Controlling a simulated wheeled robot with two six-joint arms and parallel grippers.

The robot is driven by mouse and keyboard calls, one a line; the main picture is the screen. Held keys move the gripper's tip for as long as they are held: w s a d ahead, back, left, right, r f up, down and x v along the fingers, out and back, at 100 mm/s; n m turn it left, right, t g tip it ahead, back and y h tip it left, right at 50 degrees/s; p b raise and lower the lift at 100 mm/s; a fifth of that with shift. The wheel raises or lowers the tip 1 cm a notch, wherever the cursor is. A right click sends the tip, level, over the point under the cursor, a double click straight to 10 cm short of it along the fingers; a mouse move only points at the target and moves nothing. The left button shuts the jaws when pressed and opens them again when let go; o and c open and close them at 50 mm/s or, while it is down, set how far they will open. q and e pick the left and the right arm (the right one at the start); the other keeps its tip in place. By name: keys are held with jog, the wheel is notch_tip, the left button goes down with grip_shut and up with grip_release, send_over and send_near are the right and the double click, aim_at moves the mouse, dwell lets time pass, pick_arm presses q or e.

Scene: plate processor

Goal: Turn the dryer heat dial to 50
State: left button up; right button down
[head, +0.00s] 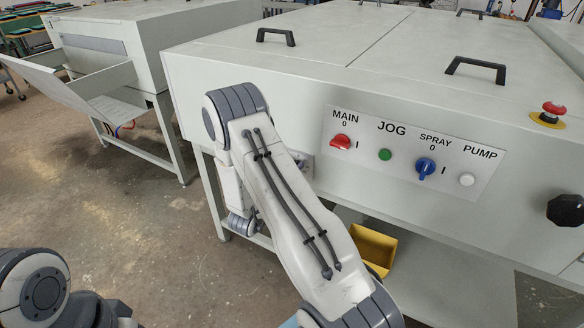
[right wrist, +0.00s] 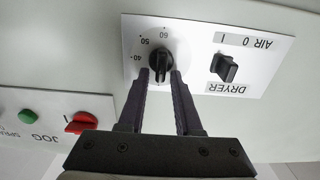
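The dryer heat dial (right wrist: 160,60) is a black knob on a white panel, shown upside down in the right wrist view. The numbers 40, 50 and 60 are printed around its rim. Its bar stands roughly upright in the picture; which number it points to is unclear. My right gripper (right wrist: 162,78) has its two dark fingers apart, one on each side of the knob's near end. Small gaps seem to show, but contact is hard to tell. In the head view my right arm hides the dial and the gripper. My left gripper is out of view.
A black DRYER AIR switch (right wrist: 225,67) sits beside the dial. The red MAIN switch (head: 341,142), green JOG button (head: 385,154), blue SPRAY switch (head: 426,167) and white PUMP button (head: 466,180) are on the front panel. A yellow bin (head: 378,247) stands below.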

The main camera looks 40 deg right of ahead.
jog(key=shift+f, duration=0.25)
jog(key=shift+s+f+m+b, duration=0.1)
jog(key=shift+f+m+b, duration=0.2)
jog(key=shift+m+b, duration=5)
jog(key=shift+s+f+m+b, duration=0.1)
jog(key=shift+f+m+b, duration=0.25)
jog(key=shift+m+b, duration=4.95)
jog(key=shift+s+f+m+b, duration=0.1)
jog(key=shift+f+m+b, duration=0.2)
jog(key=shift+m+b, duration=5)
jog(key=n+b, duration=0.5)
